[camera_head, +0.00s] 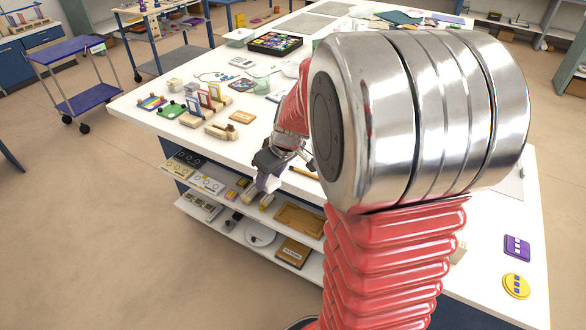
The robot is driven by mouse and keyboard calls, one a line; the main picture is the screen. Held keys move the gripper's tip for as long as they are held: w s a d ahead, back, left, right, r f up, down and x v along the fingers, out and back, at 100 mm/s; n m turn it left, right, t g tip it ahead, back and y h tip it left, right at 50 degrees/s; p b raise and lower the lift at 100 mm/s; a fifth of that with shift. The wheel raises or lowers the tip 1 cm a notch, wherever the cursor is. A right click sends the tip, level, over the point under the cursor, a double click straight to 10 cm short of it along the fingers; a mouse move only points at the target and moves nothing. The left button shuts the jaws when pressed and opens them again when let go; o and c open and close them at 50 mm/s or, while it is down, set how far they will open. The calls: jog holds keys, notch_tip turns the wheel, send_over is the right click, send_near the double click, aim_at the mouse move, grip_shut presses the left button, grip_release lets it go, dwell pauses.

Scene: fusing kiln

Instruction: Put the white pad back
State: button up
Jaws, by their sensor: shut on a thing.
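My gripper (268,170) is in front of the white worktable's near edge, pointing down over the open shelves under the tabletop. It is shut on a small pale piece that looks like the white pad (267,184), which hangs below the fingers. The pad is small in this view, and the fingers hide its upper part. I cannot tell whether it touches anything on the shelf below.
The upper shelf holds pale panels (207,183) and small yellow blocks (266,201). A wooden tray (299,220) lies to the right, and a white disc (260,234) lies lower. The tabletop (150,118) carries wooden stands and a bead tray (275,43). My arm hides much of the right side.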

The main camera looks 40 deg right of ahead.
jog(key=w+a+f+m, duration=0.1)
jog(key=w+a+f, duration=0.1)
jog(key=a, duration=0.5)
jog(key=w+a+f+m, duration=0.1)
jog(key=w+a+f, duration=0.1)
jog(key=w+a, duration=0.3)
jog(key=a, duration=0.3)
jog(key=shift+f+h, duration=0.3)
jog(key=shift+h, duration=0.1)
